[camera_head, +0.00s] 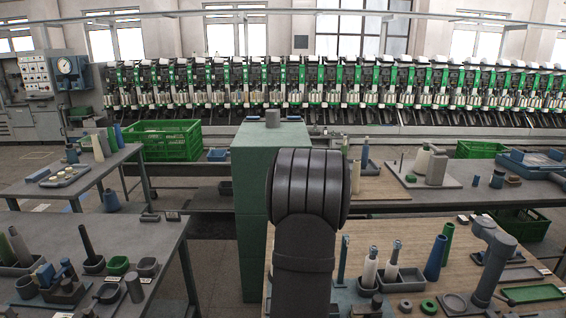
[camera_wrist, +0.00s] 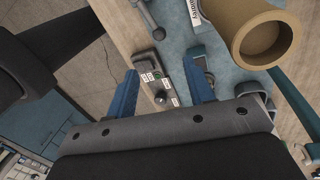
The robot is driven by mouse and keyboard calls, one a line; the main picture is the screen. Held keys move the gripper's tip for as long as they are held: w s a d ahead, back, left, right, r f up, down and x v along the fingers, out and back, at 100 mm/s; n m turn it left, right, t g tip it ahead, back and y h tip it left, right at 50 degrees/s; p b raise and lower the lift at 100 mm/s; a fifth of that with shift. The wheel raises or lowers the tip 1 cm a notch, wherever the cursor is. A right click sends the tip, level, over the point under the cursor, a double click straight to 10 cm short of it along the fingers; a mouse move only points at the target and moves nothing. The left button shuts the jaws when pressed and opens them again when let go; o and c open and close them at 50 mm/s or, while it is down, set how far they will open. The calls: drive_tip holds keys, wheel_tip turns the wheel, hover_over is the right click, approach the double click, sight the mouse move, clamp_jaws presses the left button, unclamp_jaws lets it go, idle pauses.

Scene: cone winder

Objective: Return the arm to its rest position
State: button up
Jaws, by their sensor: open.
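My gripper (camera_wrist: 163,88) shows in the wrist view as two blue fingers standing well apart. Nothing is held between them. Behind the gap is a small grey box with white labels and a dark knob (camera_wrist: 160,97); its distance from the fingertips is hard to tell. My dark grey arm (camera_head: 306,215) rises in the middle of the head view, over the right-hand wooden-topped table. The gripper itself cannot be made out in the head view.
A hollow tan tube (camera_wrist: 264,38) is close by at upper right in the wrist view. A green cabinet (camera_head: 258,160) stands behind my arm. White bobbins (camera_head: 370,268) and a blue cone (camera_head: 435,258) stand on the table right of it. The left table (camera_head: 150,235) holds several cones and trays.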

drive_tip(key=s+f, duration=0.1)
drive_tip(key=f, duration=0.8)
drive_tip(key=s+f, duration=0.1)
drive_tip(key=f, duration=0.4)
drive_tip(key=shift+s+a, duration=0.2)
drive_tip(key=shift+s, duration=0.15)
drive_tip(key=shift+r, duration=0.1)
drive_tip(key=w+r, duration=0.3)
drive_tip(key=r, duration=1.4)
drive_tip(key=s+f, duration=0.1)
drive_tip(key=f, duration=0.4)
drive_tip(key=s+f, duration=0.1)
drive_tip(key=f, duration=0.5)
drive_tip(key=s+f, duration=0.1)
drive_tip(key=f, duration=0.5)
drive_tip(key=shift+s+f, duration=0.15)
drive_tip(key=shift+f, duration=0.05)
drive_tip(key=shift+s+d+r+m, duration=0.15)
drive_tip(key=shift+s+m, duration=0.5)
drive_tip(key=shift+m, duration=0.55)
